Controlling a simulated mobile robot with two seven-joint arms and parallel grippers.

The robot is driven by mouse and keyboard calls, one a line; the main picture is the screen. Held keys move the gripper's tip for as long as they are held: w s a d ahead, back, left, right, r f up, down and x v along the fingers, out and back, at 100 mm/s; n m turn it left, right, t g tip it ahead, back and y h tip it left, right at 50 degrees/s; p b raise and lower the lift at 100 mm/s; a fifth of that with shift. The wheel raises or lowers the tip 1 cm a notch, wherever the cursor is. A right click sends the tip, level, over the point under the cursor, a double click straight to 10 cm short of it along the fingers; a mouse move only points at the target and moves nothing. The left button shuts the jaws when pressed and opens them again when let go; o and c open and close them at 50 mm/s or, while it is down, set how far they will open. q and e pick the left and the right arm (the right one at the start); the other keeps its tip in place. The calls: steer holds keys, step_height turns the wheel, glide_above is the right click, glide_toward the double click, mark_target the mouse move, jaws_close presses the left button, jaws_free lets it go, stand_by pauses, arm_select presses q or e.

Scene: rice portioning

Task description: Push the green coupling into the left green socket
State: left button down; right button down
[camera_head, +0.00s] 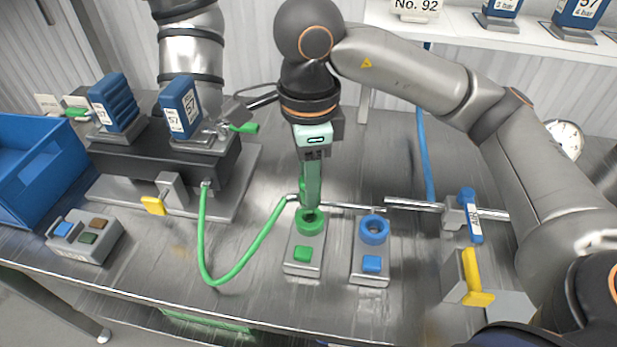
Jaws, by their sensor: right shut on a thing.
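The green socket (311,222) is a green ring on a grey block with a green button (303,254), left of a similar block with a blue socket (374,230). My right gripper (312,158) points down above the green socket. It is shut on the green coupling (311,185), which stands upright. The coupling's lower end is at the green ring; I cannot tell how deep it sits. A green hose (245,262) runs from the coupling area to the dark machine.
A dark machine (165,165) carries blue blocks (116,102), with a yellow handle (154,205) in front. A blue crate (35,165) and a button box (82,237) are at left. A blue-handled valve (470,215) and yellow handle (473,275) are at right.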

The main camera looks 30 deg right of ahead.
steer(key=shift+f+b, duration=1.05)
stand_by(0.6)
steer(key=shift+f+b, duration=0.3)
steer(key=shift+b, duration=0.05)
steer(key=shift+f+b, duration=0.65)
stand_by(0.6)
jaws_free()
stand_by(0.7)
steer(key=shift+r, duration=0.1)
